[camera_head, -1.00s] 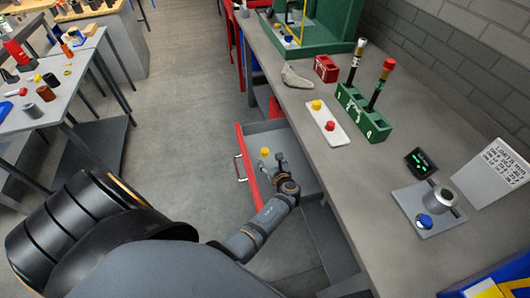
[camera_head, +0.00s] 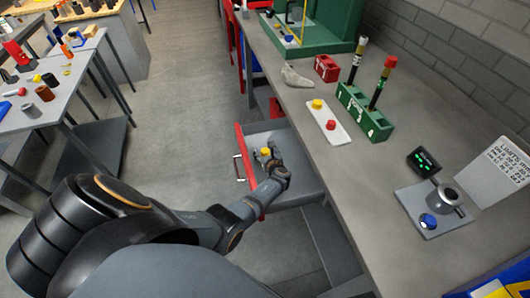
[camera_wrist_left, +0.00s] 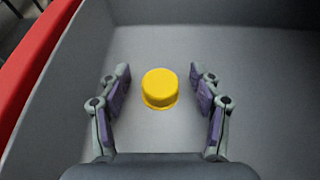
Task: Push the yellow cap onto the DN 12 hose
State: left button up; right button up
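A yellow cap (camera_head: 265,152) lies in the open grey drawer with a red front (camera_head: 245,160). My left gripper (camera_head: 267,158) is inside the drawer. In the left wrist view, its fingers (camera_wrist_left: 160,78) are open, one on each side of the yellow cap (camera_wrist_left: 160,90), with a gap to both. Two dark hoses stand upright in a green block (camera_head: 362,112) on the bench: one with a pale end (camera_head: 361,47), one with a red top (camera_head: 389,62). I cannot read which is DN 12. My right gripper is not in view.
Another yellow cap (camera_head: 317,104) and a red cap (camera_head: 331,124) sit on a white plate (camera_head: 324,115). A red block (camera_head: 326,68), a grey fixture with a blue button (camera_head: 429,220) and a sign (camera_head: 500,170) are on the bench. The drawer walls surround the gripper.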

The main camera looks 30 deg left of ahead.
aim_at(265, 152)
pick_arm(q)
jog(key=c, duration=0.7)
jog(key=shift+r, duration=0.15)
jog(key=r+p, duration=0.1)
jog(key=r, duration=0.1)
jog(key=s+r+p, duration=0.1)
jog(key=r+p, duration=0.1)
jog(key=shift+d+r, duration=0.15)
jog(key=s+d+r+p, duration=0.1)
jog(key=s+r, duration=0.1)
jog(key=s, duration=0.2)
jog(key=s+d+r, duration=0.1)
jog(key=s+r, duration=0.2)
jog(key=s, duration=0.1)
jog(key=s+d+r+p, duration=0.1)
jog(key=s+r, duration=0.2)
jog(key=s, duration=0.1)
jog(key=shift+s+r+p, duration=0.2)
jog(key=shift+s+p, duration=0.1)
jog(key=shift+s, duration=0.05)
